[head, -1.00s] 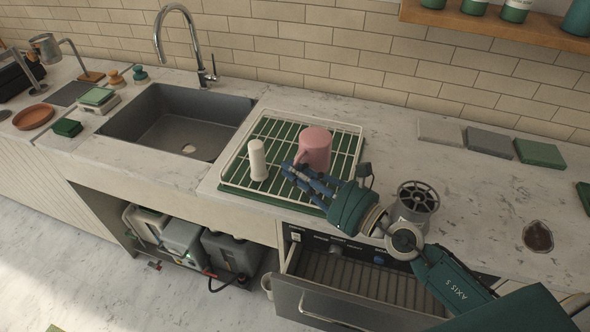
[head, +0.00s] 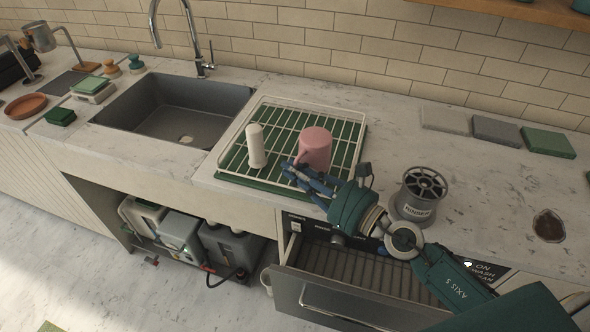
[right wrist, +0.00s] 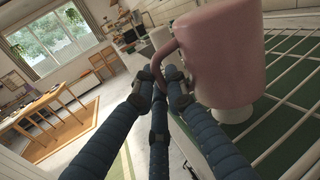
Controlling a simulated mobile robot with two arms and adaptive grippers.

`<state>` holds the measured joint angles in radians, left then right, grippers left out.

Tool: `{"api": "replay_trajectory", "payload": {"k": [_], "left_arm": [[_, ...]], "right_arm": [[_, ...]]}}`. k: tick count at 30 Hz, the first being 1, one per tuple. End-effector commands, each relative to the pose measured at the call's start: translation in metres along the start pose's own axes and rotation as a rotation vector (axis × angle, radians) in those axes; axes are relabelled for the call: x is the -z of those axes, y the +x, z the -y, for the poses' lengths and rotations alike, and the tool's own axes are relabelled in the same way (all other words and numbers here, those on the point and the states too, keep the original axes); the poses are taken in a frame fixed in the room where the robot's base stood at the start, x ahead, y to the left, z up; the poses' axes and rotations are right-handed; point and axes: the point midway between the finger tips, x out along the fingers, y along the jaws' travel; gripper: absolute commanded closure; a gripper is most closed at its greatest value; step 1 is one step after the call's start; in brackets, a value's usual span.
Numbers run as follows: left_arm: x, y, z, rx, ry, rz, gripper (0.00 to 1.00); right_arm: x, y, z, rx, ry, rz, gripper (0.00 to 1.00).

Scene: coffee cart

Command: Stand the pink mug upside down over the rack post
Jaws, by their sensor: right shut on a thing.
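The pink mug (head: 315,147) is upside down, its closed base facing up, above the right part of the white wire rack (head: 352,150). My right gripper (head: 292,172) is shut on the mug's handle, at the mug's front left. The right wrist view also shows the mug (right wrist: 222,55) and the gripper fingers (right wrist: 160,85) at its handle. The white rack post (head: 256,146) stands upright to the left of the mug, apart from it in the head view. In the right wrist view the mug hides most of the post; its white base (right wrist: 236,113) shows below. My left gripper is not in view.
A grey rinser (head: 418,192) stands right of my right wrist. The sink (head: 170,110) lies left of the rack. An open drawer (head: 345,298) juts out below the counter. Three flat blocks (head: 497,131) lie by the wall.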

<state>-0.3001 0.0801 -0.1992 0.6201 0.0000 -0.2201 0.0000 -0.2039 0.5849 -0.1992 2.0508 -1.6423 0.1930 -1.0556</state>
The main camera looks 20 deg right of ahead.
Motion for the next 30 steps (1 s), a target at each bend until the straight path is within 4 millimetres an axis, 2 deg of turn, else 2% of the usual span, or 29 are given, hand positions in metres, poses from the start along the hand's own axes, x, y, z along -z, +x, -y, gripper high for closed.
{"api": "replay_trajectory", "payload": {"k": [13, 14, 17, 26, 30], "left_arm": [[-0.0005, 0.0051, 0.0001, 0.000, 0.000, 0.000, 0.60], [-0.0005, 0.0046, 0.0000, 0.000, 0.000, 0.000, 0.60], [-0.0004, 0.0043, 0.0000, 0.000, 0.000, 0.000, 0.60], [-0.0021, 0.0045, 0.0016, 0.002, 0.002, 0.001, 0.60], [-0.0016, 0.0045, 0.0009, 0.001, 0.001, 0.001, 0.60]], "right_arm": [[0.0043, 0.0001, -0.0001, 0.001, -0.002, 0.002, 1.00], [0.0037, 0.0001, 0.0000, 0.001, -0.002, 0.002, 0.84], [0.0037, 0.0001, 0.0000, 0.001, -0.002, 0.002, 0.66], [0.0058, -0.0007, -0.0006, 0.000, 0.001, -0.002, 0.66], [0.0062, -0.0078, -0.0008, -0.001, 0.002, -0.003, 0.66]]}}
